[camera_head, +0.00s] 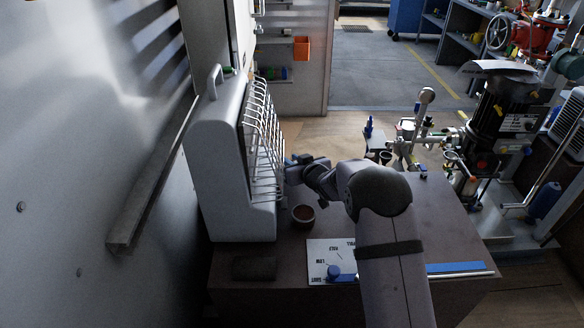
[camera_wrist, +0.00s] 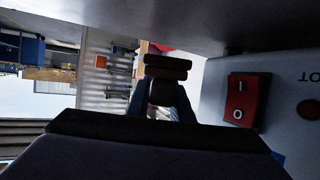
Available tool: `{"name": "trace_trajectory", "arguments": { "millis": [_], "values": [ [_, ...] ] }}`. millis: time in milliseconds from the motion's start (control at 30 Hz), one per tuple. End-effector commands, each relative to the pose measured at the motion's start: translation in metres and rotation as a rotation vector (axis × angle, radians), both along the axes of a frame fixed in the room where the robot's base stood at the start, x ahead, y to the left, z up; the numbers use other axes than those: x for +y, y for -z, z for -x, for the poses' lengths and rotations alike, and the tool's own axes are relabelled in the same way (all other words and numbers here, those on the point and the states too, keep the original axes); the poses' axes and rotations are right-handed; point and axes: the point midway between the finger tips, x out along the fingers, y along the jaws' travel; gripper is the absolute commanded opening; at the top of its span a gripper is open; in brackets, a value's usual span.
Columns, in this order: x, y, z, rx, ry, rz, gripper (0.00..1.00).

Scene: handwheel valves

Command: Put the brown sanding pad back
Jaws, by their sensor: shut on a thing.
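My gripper (camera_wrist: 163,98) is shut on a brown block, the brown sanding pad (camera_wrist: 165,67), which shows at the fingertips in the wrist view. In the head view my gripper (camera_head: 296,170) is right beside the wire rack (camera_head: 265,135) on the front of a pale grey cabinet (camera_head: 215,165). The pad is too small and dark to make out there. I cannot tell whether it touches the rack.
A round brown-filled cup (camera_head: 303,214) stands on the dark table below my gripper. A flat dark rectangle (camera_head: 254,268) lies front left. A white marked plate (camera_head: 322,255) has a blue knob (camera_head: 333,272). A red switch (camera_wrist: 248,100) shows close by.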

Motion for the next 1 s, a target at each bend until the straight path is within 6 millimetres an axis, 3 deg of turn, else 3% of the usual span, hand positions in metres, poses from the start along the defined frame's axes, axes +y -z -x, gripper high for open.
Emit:
{"name": "trace_trajectory", "arguments": {
  "millis": [200,633,667,733,1000],
  "values": [
    [0.0,0.024,0.0,0.0,0.0,0.001,0.0],
    [0.0,0.029,0.0,-0.001,0.0,0.0,0.0],
    [0.0,0.029,0.0,-0.001,0.0,0.0,0.25],
    [0.0,0.028,0.0,-0.001,0.0,0.0,0.39],
    [0.0,0.028,0.0,-0.001,0.0,0.0,0.39]
  ]
}}
